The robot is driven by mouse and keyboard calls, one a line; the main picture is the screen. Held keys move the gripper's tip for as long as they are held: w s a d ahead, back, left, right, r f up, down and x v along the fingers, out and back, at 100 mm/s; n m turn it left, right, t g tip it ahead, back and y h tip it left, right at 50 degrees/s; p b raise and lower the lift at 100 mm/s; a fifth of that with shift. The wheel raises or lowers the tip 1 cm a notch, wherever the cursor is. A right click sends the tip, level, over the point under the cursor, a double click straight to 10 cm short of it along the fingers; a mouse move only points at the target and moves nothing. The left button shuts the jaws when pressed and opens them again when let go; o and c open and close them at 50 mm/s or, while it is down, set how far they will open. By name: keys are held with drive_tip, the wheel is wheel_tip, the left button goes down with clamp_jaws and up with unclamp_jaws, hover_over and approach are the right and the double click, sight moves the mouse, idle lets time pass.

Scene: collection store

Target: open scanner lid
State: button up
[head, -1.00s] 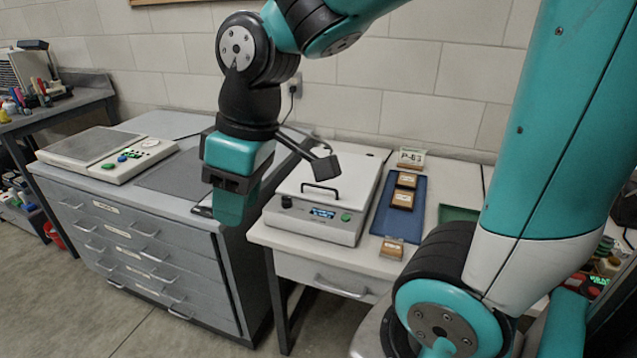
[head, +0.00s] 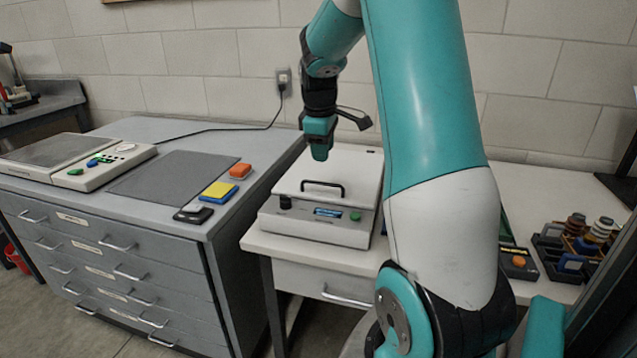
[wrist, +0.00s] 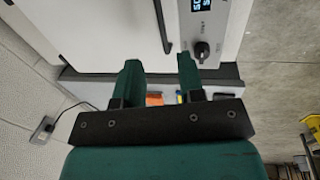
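The scanner (head: 318,232) is a white box on the light table, with a small display, a black knob and a green button on its front. Its white lid (head: 352,178) is down, with a black bar handle (head: 322,188) near the front edge. My gripper (head: 320,152) is above the lid, behind and above the handle, apart from it. In the wrist view my gripper (wrist: 160,72) has two separated fingers with nothing between them. The handle (wrist: 162,25) lies beyond the fingertips there, and the knob (wrist: 201,50) is to the right.
A rack of stamps (head: 580,245) is on the right. My arm hides part of the table.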

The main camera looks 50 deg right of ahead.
drive_tip(key=f, duration=0.3)
drive_tip(key=d+f, duration=0.1)
drive_tip(key=f, duration=0.2)
drive_tip(key=w+f, duration=0.1)
drive_tip(key=f, duration=0.2)
drive_tip(key=shift+d+b, duration=0.15)
drive_tip(key=shift+b, duration=0.15)
